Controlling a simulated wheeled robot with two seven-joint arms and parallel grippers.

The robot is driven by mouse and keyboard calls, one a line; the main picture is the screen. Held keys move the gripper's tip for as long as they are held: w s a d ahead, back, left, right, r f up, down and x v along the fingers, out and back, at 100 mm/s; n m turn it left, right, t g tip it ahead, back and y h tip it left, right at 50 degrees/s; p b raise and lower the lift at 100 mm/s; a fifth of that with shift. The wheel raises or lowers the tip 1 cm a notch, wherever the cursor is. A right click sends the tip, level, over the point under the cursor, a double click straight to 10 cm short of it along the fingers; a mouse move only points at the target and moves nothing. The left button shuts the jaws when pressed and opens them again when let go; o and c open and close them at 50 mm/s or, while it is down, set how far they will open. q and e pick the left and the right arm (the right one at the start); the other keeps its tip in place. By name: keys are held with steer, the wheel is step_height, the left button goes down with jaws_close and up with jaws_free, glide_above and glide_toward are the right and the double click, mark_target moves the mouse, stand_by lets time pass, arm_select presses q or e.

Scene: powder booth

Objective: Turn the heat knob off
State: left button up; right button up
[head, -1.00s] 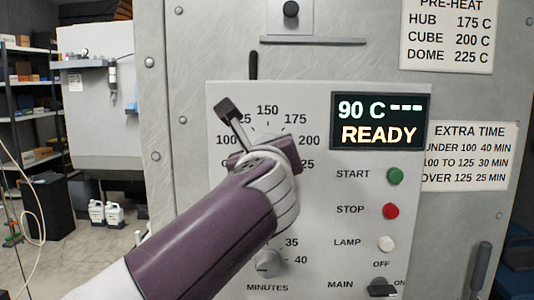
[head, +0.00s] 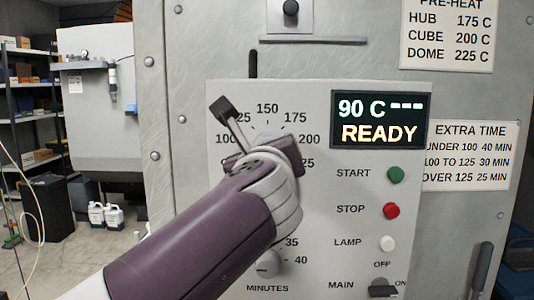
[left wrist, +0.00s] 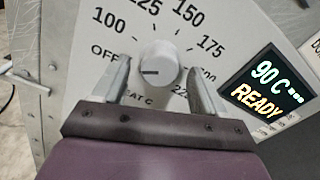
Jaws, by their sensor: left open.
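The heat knob (left wrist: 157,64) is a round white dial in the left wrist view, with lettering ending in "EAT C" below it. Its dark mark points left, to the side where OFF is printed, a little below that word. My left gripper (left wrist: 158,70) is open, with one finger on each side of the knob; gaps show between the fingers and the knob. In the head view my left gripper (head: 252,130) is in front of the dial and hides the knob. My right gripper is not in view.
The control panel (head: 320,200) has a display (head: 381,120) reading 90 C and READY. Below it are a green start button (head: 397,174), a red stop button (head: 391,211) and a white lamp button (head: 387,243). A minutes knob (head: 268,264) is under my left arm.

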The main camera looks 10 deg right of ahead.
arm_select(q)
steer(key=b+v, duration=0.2)
steer(key=v, duration=0.8)
steer(key=shift+s, duration=0.35)
steer(key=shift+a, duration=0.1)
